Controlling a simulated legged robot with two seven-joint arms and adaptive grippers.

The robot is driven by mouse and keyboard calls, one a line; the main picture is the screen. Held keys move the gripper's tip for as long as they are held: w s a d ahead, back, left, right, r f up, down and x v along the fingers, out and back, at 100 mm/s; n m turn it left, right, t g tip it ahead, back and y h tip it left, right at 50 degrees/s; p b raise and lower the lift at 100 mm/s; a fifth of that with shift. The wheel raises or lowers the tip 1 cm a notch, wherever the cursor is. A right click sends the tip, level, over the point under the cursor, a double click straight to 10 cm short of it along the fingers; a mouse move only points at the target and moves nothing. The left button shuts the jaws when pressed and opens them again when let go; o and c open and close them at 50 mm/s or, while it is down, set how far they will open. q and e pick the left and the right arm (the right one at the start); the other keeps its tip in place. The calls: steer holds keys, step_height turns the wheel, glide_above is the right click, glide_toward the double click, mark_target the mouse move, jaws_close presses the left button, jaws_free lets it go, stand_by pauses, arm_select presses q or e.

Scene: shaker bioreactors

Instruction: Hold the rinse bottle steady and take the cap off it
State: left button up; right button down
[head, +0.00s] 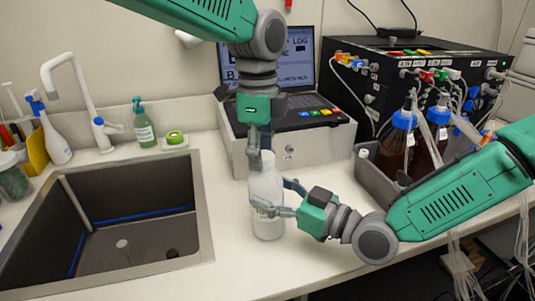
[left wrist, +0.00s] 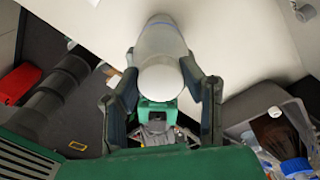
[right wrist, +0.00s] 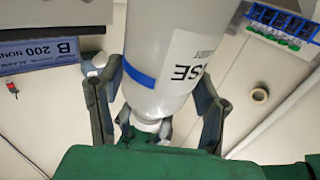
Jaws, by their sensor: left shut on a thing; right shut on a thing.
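The rinse bottle (head: 267,187) is white and stands upright on the counter, right of the sink. My right gripper (head: 274,205) reaches in from the right and is shut around its body. The right wrist view shows the bottle (right wrist: 185,50) close up between the fingers (right wrist: 155,105), with a blue stripe and part of a label. My left gripper (head: 261,155) comes down from above and is shut at the bottle's top. In the left wrist view a pale rounded cap end (left wrist: 166,82) lies between its fingers (left wrist: 162,90). The cap's join to the bottle is hidden.
The sink (head: 125,225) opens on the left. A laptop (head: 300,95) on a white box stands close behind the bottle. A grey tray (head: 372,175) with blue-capped brown bottles (head: 396,148) stands to the right. The counter in front is clear.

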arm_select(q)
steer(key=n, duration=0.3)
steer(key=shift+w+a, duration=0.25)
steer(key=shift+a, duration=0.15)
arm_select(e)
steer(key=shift+s+a+f, duration=0.15)
steer(key=shift+s, duration=0.2)
arm_select(q)
steer(key=n, duration=0.5)
steer(key=shift+s+a, duration=0.1)
steer(key=shift+s, duration=0.1)
steer(key=n, duration=0.5)
steer(key=shift+s+n, duration=0.25)
steer(key=shift+n, duration=0.05)
arm_select(e)
steer(key=shift+d, duration=0.3)
arm_select(q)
steer(key=shift+n, duration=0.4)
arm_select(e)
steer(key=shift+f, duration=0.1)
arm_select(q)
steer(key=o, duration=1.3)
steer(key=shift+s, duration=0.1)
